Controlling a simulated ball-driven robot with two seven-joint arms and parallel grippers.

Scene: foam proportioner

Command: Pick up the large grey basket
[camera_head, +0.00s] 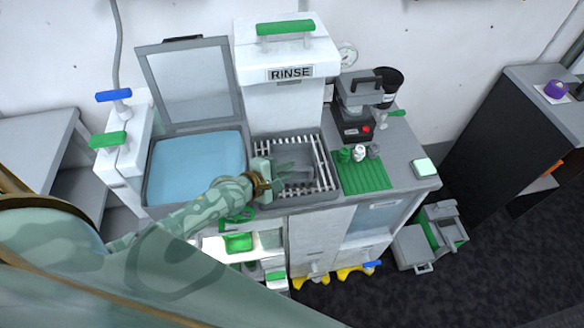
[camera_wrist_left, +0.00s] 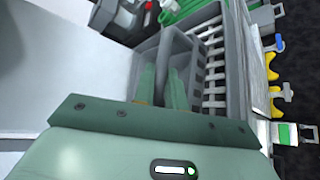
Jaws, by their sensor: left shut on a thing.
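The large grey basket (camera_head: 297,160) sits at the slatted rack below the RINSE unit in the head view. In the left wrist view the basket (camera_wrist_left: 184,45) is an open grey box in front of the fingers. My left gripper (camera_head: 279,173) reaches in from the left and is at the basket's near left side. In the left wrist view its two green fingers (camera_wrist_left: 162,85) are shut on a grey upright part of the basket between them. Whether the basket touches the rack is hard to tell. My right gripper is not in view.
A blue basin (camera_head: 195,165) with a raised lid (camera_head: 190,82) is left of the rack (camera_head: 322,165). The RINSE unit (camera_head: 287,65) stands behind. A green mat (camera_head: 362,177) with small cups and a black machine (camera_head: 354,115) are to the right.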

